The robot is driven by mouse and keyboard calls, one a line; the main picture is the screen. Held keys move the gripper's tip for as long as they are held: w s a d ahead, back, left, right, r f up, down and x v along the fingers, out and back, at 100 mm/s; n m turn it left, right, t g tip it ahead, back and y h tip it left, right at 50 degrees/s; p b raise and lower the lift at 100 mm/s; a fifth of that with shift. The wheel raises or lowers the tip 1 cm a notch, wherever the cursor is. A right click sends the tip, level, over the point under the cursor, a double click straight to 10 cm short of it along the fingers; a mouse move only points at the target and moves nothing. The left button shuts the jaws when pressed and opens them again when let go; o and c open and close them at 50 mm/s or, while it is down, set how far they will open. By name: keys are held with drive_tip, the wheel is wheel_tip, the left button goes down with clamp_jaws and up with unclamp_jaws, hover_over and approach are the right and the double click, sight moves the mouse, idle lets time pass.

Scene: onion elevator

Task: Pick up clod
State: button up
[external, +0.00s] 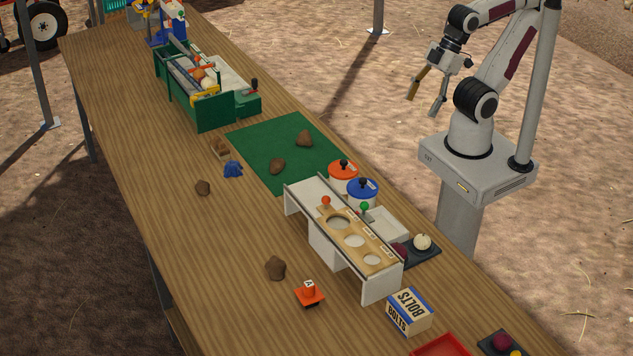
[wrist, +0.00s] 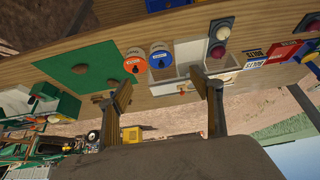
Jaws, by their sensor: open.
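Several brown clods lie on the wooden table in the external view. One clod (external: 304,138) and another clod (external: 277,166) are on the green mat (external: 262,141). A third clod (external: 203,187) lies left of the mat, and a larger clod (external: 275,267) lies nearer the front. My gripper (external: 422,105) is open and empty, raised beyond the table's right edge, apart from every clod. In the wrist view its two fingers (wrist: 162,84) are spread, with a small clod (wrist: 113,83) on the mat near the left finger.
A white stand with a holed wooden plate (external: 345,225) stands right of the mat, beside orange (external: 343,170) and blue (external: 362,190) lidded pots. A green machine (external: 205,110) is at the back. A bolts box (external: 409,311) and an orange block (external: 309,293) are in front. The left table is mostly clear.

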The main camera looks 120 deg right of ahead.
drive_tip(key=shift+w+r, duration=0.1)
drive_tip(key=shift+w, duration=0.05)
drive_tip(key=w+a+m, duration=0.1)
drive_tip(key=w+a, duration=0.1)
drive_tip(key=w, duration=1.2)
drive_tip(key=w+a+m, duration=0.1)
drive_tip(key=w+a, duration=0.1)
drive_tip(key=w, duration=1.1)
drive_tip(key=m+y, duration=0.1)
drive_tip(key=m, duration=0.2)
approach(276, 265)
drive_tip(key=shift+s+d+f+t, duration=0.15)
drive_tip(key=shift+s+d+f, duration=0.1)
drive_tip(key=shift+d+f, duration=0.25)
drive_tip(key=shift+s+d+f+t, duration=0.15)
drive_tip(key=shift+s+d+f, duration=0.1)
drive_tip(key=shift+d+f, duration=0.25)
drive_tip(key=shift+x, duration=1.2)
drive_tip(key=shift+w, duration=0.1)
